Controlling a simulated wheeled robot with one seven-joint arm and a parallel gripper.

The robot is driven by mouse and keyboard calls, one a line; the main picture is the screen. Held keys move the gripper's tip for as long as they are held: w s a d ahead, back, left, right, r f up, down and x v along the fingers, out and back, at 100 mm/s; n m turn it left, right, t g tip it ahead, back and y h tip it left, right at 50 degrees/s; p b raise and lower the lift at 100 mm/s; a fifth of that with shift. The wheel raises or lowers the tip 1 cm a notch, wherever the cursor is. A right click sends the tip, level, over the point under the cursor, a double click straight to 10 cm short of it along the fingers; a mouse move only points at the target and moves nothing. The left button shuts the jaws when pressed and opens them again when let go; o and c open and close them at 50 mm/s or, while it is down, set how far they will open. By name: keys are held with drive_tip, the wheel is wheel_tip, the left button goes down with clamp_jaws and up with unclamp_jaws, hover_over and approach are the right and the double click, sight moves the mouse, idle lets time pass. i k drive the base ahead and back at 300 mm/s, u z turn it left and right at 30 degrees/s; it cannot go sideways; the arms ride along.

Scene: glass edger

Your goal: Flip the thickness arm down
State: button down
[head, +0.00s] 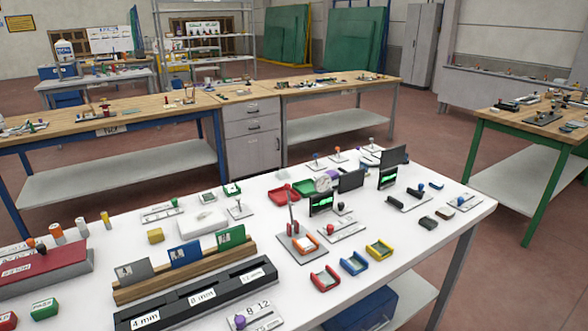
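No label in the head view names the thickness arm, so I cannot tell for sure which part it is. A small plate marked "8 12" with a purple knob (240,321) lies at the table's front edge, partly cut off by the frame. An upright red and grey lever (292,216) stands on a grey plate with an orange square frame (306,245) near the middle of the white table. My gripper is not in view.
The white table (408,255) also carries a black rack (197,300) marked 4 mm and 8 mm, a wooden holder with coloured cards (185,253), small trays (354,263) and black display panels (351,181). Its right front corner is mostly clear. Wooden benches (335,88) stand behind.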

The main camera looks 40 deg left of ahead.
sight(287, 186)
drive_tip(key=u, duration=0.85)
drive_tip(key=i, duration=0.8)
drive_tip(key=u, duration=1.2)
drive_tip(key=i, duration=0.45)
drive_tip(key=u, duration=0.3)
